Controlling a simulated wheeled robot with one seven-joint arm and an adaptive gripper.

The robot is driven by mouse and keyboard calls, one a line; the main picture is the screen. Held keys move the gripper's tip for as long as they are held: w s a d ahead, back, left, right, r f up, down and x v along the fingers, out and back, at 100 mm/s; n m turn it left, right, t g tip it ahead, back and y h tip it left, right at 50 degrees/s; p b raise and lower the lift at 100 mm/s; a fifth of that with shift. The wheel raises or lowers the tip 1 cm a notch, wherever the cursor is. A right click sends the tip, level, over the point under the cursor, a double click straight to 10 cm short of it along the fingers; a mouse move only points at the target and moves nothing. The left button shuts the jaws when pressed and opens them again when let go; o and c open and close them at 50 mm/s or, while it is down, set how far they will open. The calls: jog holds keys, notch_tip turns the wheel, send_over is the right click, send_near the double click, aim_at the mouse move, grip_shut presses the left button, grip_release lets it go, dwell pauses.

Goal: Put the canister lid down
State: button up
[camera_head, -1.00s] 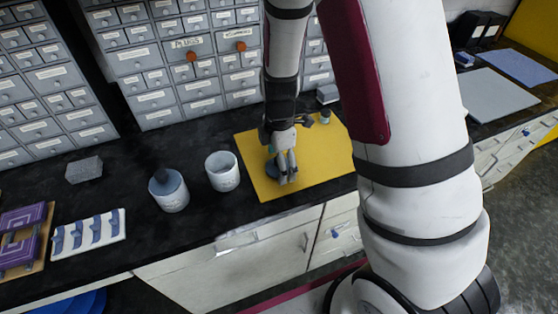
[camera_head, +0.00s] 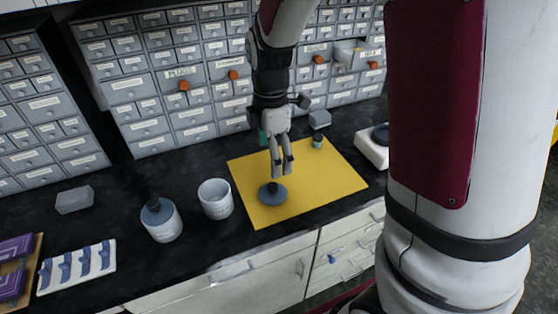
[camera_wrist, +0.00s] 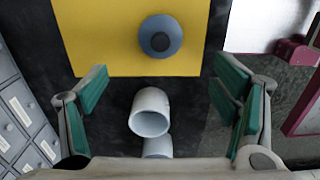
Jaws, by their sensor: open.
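The canister lid (camera_head: 273,194), a round blue-grey disc with a dark knob, lies knob up on the yellow mat (camera_head: 330,178). In the wrist view the lid (camera_wrist: 160,37) shows whole on the mat near its edge. My gripper (camera_head: 282,174) is above the lid, apart from it, open and empty. In the wrist view its green-padded fingers (camera_wrist: 165,92) are spread wide. An open white canister (camera_head: 215,200) stands on the black counter just left of the mat. A second white canister (camera_head: 162,222), with a blue-grey lid on, stands further left.
A small teal-and-dark bottle (camera_head: 318,141) stands at the mat's back edge. Grey blocks (camera_head: 74,200) and a white rack with blue pieces (camera_head: 78,267) are on the left. Labelled drawer cabinets (camera_head: 200,90) line the back. The mat's right half is clear.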

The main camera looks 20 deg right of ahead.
jog(key=s+r+m+t, duration=0.5)
jog(key=s+r+m, duration=1.1)
jog(key=s, duration=0.3)
jog(key=shift+d+m, duration=0.15)
jog(key=shift+m, duration=0.75)
jog(key=shift+s+r, duration=0.1)
